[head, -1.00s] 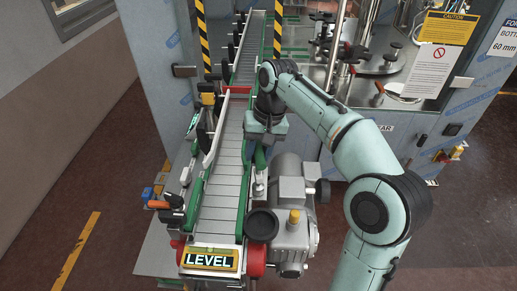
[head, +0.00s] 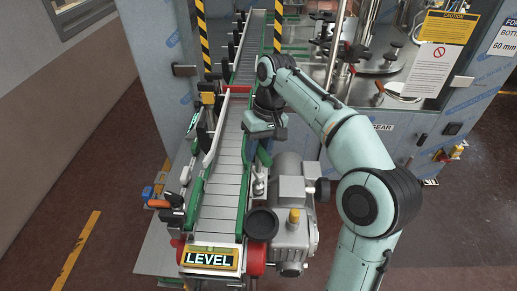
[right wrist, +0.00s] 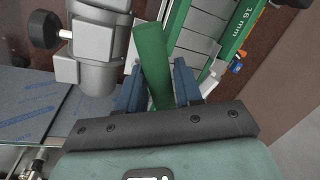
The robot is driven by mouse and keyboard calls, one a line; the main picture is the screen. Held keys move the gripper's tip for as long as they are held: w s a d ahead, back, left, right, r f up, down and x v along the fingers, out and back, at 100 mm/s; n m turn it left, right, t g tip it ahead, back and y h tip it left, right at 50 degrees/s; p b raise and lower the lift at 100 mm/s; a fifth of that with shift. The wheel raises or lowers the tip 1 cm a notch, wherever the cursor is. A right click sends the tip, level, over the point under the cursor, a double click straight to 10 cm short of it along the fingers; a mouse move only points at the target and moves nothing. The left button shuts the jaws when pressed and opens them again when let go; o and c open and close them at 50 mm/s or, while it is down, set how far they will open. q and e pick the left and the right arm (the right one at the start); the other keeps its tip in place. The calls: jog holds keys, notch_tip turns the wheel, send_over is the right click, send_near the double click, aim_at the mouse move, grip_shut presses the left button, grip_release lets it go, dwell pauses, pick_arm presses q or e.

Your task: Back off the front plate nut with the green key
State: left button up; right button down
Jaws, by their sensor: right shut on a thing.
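The green key (right wrist: 151,58) is a long green bar in the right wrist view, pointing up and slightly left from my right gripper (right wrist: 157,85). Its two blue fingers are shut on the key from either side. In the head view my right gripper (head: 262,152) points down at the right edge of the conveyor, above the grey motor; the key is hard to make out there. A small silver fitting (head: 259,182) stands beside the conveyor below the gripper. I cannot make out the front plate nut for certain. My left gripper is not in view.
The slatted conveyor (head: 219,205) with green side rails runs from front to back. A grey motor (head: 290,205) and a round black knob (head: 262,224) sit to its right. A LEVEL sign (head: 210,258) is at its front end. Open floor lies left.

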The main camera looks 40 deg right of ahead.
jog(key=shift+r, duration=2.9)
